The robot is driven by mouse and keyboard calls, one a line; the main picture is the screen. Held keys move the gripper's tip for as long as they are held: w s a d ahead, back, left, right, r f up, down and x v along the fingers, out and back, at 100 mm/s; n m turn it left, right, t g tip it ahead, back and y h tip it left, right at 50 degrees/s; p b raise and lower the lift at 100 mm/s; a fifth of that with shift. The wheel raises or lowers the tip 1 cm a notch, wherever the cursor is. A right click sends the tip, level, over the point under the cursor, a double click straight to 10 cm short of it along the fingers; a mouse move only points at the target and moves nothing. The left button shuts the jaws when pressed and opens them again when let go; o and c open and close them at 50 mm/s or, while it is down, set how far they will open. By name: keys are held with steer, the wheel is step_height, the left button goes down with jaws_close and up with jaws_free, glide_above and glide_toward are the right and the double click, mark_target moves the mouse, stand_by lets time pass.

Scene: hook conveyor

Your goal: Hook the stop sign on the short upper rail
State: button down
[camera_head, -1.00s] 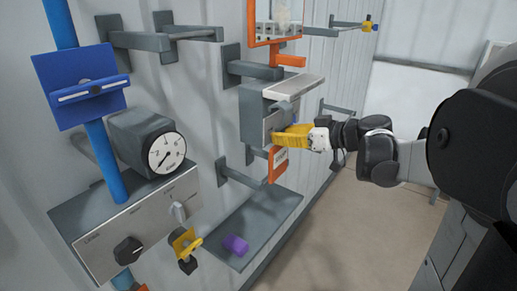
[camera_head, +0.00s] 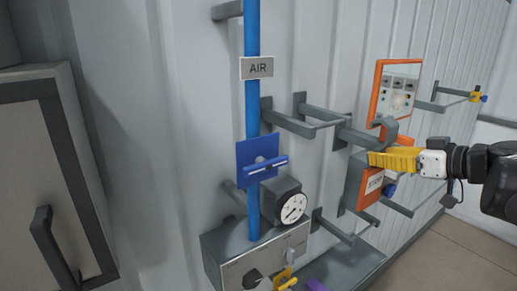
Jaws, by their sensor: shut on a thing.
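My gripper (camera_head: 393,160), with yellow fingers, is at the right of the view, shut on the stop sign. The sign (camera_head: 373,186) is a small orange-edged plate with a white label, too small to read. A grey two-armed rail (camera_head: 305,127) stands out from the wall to the left of my gripper. A shorter grey bar (camera_head: 357,138) is just left of the hook; I cannot tell whether they touch. Which of these is the short upper rail is unclear.
An orange-framed panel (camera_head: 396,90) is above the hook. A blue pipe (camera_head: 252,100) with a blue valve plate (camera_head: 255,165) runs down the wall. A gauge (camera_head: 292,208) sits on a control box (camera_head: 235,262). A grey cabinet (camera_head: 60,170) is at the far left.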

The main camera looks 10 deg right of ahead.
steer(key=r+b+x, duration=0.1)
steer(key=b+x, duration=0.2)
steer(key=x, duration=1.2)
steer(key=shift+w+a, duration=0.15)
steer(key=shift+w, duration=0.05)
stand_by(0.5)
steer(key=shift+f, duration=0.1)
steer(key=c, duration=1.4)
jaws_free()
